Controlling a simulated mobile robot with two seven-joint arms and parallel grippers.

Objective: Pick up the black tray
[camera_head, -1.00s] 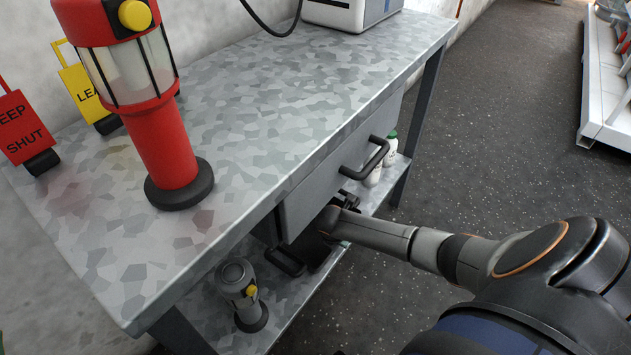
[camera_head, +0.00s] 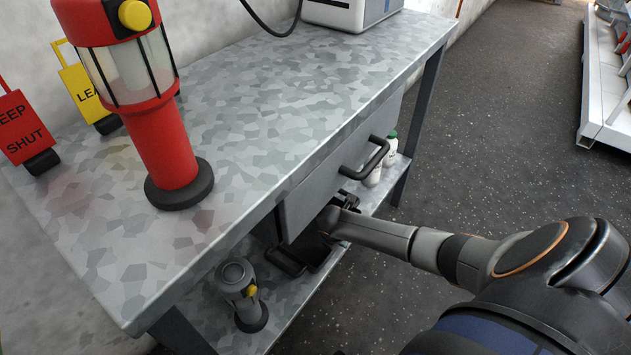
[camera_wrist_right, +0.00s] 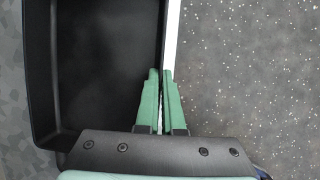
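The black tray (camera_head: 318,247) sits at the lower shelf under the bench, partly hidden by the drawer and my right arm. A black handle shows at its near end. In the right wrist view the tray (camera_wrist_right: 105,70) fills the left side, with its inside empty where visible. My right gripper (camera_wrist_right: 160,75) has its green fingers on either side of the tray's right wall, close together and shut on it. In the head view the right gripper (camera_head: 335,212) is at the tray's far side, its fingertips hidden. My left gripper is not in view.
White bottles (camera_head: 375,174) stand farther back. The drawer (camera_head: 325,180) with a black handle hangs above. A red lantern (camera_head: 165,145) stands on the bench top (camera_head: 260,130).

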